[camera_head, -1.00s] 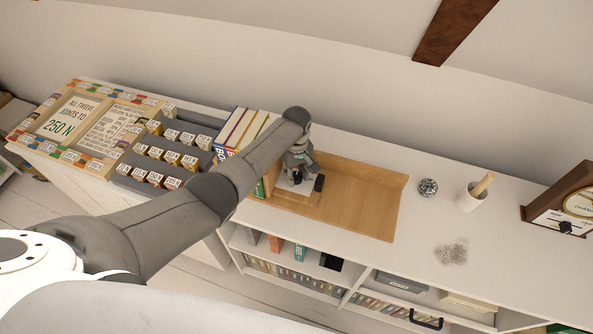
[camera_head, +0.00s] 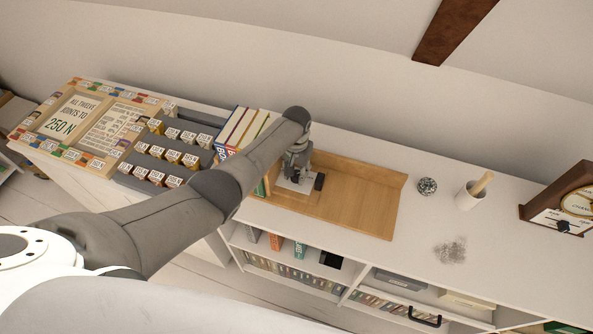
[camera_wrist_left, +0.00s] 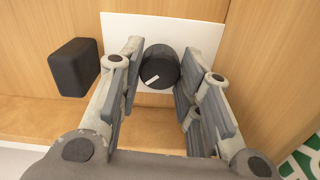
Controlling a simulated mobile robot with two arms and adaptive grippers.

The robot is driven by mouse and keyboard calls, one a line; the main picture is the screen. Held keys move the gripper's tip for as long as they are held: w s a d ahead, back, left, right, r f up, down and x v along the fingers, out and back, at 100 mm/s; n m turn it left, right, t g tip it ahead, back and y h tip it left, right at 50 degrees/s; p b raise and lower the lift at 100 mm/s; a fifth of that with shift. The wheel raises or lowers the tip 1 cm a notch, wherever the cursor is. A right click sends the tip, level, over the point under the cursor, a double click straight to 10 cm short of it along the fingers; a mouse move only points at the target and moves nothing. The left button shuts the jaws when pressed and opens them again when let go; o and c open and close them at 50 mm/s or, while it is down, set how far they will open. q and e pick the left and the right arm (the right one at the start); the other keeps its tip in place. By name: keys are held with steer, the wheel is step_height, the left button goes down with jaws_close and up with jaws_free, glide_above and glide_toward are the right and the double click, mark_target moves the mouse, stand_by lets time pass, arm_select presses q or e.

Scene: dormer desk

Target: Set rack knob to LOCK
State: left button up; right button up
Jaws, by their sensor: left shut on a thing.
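The rack knob (camera_wrist_left: 160,66) is a round black knob with a short white mark, on a white plate (camera_wrist_left: 208,37) fixed to the wooden rack (camera_head: 362,200). In the left wrist view the mark lies low on the knob's face and slants. No LOCK lettering is legible. My left gripper (camera_wrist_left: 158,85) has its fingers on both sides of the knob and is shut on it. In the head view my left gripper (camera_head: 295,174) is at the rack's left part and hides the knob. My right gripper is not in view.
A black block (camera_wrist_left: 75,67) sits just left of the plate in the wrist view; it also shows in the head view (camera_head: 319,181). Books (camera_head: 240,130) stand left of the rack.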

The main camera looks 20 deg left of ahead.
mark_target(296, 174)
arm_select(q)
steer(key=shift+m, duration=1.1)
steer(key=o, duration=1)
steer(key=shift+o, duration=0.2)
steer(key=shift+r, duration=0.5)
step_height(296, 174, up, 11)
steer(key=shift+f, duration=0.1)
